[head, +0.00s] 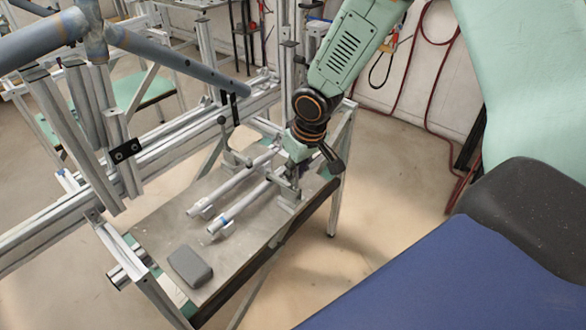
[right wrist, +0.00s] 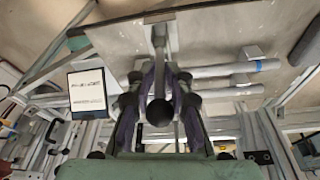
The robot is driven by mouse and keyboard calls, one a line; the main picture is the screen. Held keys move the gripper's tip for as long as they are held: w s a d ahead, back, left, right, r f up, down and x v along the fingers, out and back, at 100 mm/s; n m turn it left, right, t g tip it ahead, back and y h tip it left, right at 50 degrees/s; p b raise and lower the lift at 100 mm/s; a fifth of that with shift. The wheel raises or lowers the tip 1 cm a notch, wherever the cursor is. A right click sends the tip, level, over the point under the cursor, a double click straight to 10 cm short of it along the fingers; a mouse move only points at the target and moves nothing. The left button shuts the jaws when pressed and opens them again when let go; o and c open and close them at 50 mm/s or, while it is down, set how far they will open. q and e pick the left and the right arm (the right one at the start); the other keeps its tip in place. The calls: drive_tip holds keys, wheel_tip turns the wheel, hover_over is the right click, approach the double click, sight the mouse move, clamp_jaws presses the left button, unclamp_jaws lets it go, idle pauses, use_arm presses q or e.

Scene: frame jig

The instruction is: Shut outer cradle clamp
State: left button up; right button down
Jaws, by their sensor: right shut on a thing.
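Two silvery tubes lie side by side on the metal table, the near one (head: 240,206) with blue tape at its end. The outer cradle clamp (head: 287,187) sits at the near tube's far end, partly hidden under my right gripper (head: 313,152). In the right wrist view, my right gripper (right wrist: 159,85) has its fingers closed around the clamp's lever, with the black ball knob (right wrist: 160,112) between them. I cannot tell the lever's exact angle. Another clamp (head: 236,157) with an upright black-knobbed lever stands by the far tube. My left gripper is out of view.
A grey block (head: 190,266) lies at the table's (head: 155,232) near end. Aluminium rails (head: 160,160) and blue-grey frame tubes (head: 175,60) stand on the left. A blue surface (head: 460,285) fills the lower right. The floor right of the table is clear.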

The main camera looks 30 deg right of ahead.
idle(0.4)
drive_tip(key=c, duration=1.4)
unclamp_jaws()
drive_tip(key=shift+r, duration=0.15)
drive_tip(key=v, duration=1.1)
drive_tip(key=shift+s+r, duration=0.1)
drive_tip(key=shift+r, duration=0.3)
